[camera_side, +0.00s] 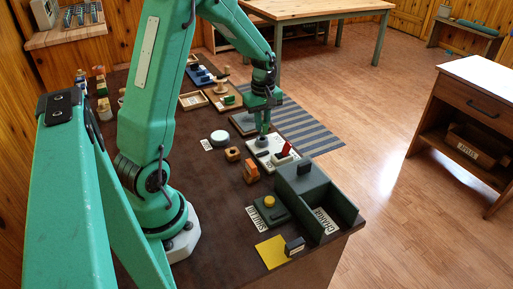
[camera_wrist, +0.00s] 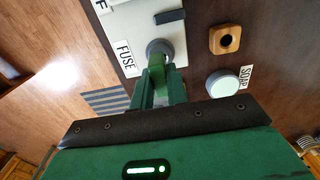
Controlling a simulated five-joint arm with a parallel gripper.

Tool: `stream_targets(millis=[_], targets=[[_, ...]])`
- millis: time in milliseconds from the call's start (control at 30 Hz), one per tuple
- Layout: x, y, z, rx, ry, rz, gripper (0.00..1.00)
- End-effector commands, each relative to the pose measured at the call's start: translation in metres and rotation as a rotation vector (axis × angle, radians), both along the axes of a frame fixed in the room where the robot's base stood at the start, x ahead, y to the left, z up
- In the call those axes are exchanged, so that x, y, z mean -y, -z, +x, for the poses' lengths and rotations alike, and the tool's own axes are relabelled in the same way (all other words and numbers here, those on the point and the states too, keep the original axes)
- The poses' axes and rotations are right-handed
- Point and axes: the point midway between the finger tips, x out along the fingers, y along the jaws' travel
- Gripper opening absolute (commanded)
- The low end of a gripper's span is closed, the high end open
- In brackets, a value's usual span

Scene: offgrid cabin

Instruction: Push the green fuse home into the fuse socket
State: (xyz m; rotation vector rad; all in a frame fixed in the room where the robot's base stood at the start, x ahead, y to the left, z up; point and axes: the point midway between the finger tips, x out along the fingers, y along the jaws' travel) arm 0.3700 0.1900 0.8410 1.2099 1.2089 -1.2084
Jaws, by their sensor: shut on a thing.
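My gripper (camera_wrist: 160,90) is shut on the green fuse (camera_wrist: 156,66) in the wrist view. The fuse's far end meets the round grey fuse socket (camera_wrist: 166,46); I cannot tell how deep it sits. The socket is on a white panel (camera_wrist: 122,22) with a FUSE label (camera_wrist: 125,57). In the side view my gripper (camera_side: 263,122) points down over the left part of the white panel (camera_side: 277,165), at the grey socket (camera_side: 263,142). The fuse is hard to tell apart from the green fingers there.
A red lever (camera_side: 286,149) stands on the panel, right of the gripper. A dark green CHARGE box (camera_side: 303,182) is in front of it. Orange-brown blocks (camera_side: 251,173) and a round soap dish (camera_side: 219,137) lie to the left. Trays (camera_side: 193,101) lie further back.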

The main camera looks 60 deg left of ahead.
Motion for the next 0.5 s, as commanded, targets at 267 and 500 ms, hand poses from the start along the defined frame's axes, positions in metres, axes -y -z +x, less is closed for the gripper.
stream_targets(millis=[267, 500], targets=[[0.0001, 0.0053, -0.0003, -0.001, 0.000, -0.001, 0.00], [0.0001, 0.0096, -0.0003, -0.002, 0.000, -0.001, 0.00]])
